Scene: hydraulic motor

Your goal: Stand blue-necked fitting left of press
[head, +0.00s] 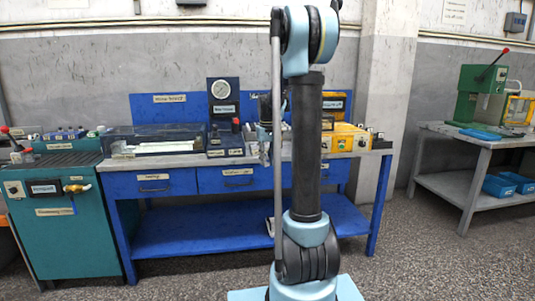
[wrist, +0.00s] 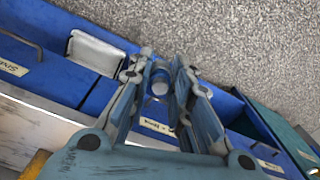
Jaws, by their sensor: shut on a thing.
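My gripper (wrist: 163,64) is shut on a small fitting (wrist: 160,80) with a blue band and a pale metallic end, seen between the fingers in the wrist view. In the head view my gripper (head: 265,147) hangs in front of the blue workbench, just left of my own dark arm column. The fitting is too small to make out there. A green press (head: 474,94) with a red lever stands on a grey table at the far right, well away from my gripper.
The blue workbench (head: 153,184) has drawers and carries a gauge panel (head: 223,98) and yellow equipment (head: 345,138). A teal cabinet (head: 62,235) stands at left. The grey table (head: 452,133) holds a blue tray (head: 480,134), with blue bins (head: 498,187) below. Open floor lies between benches.

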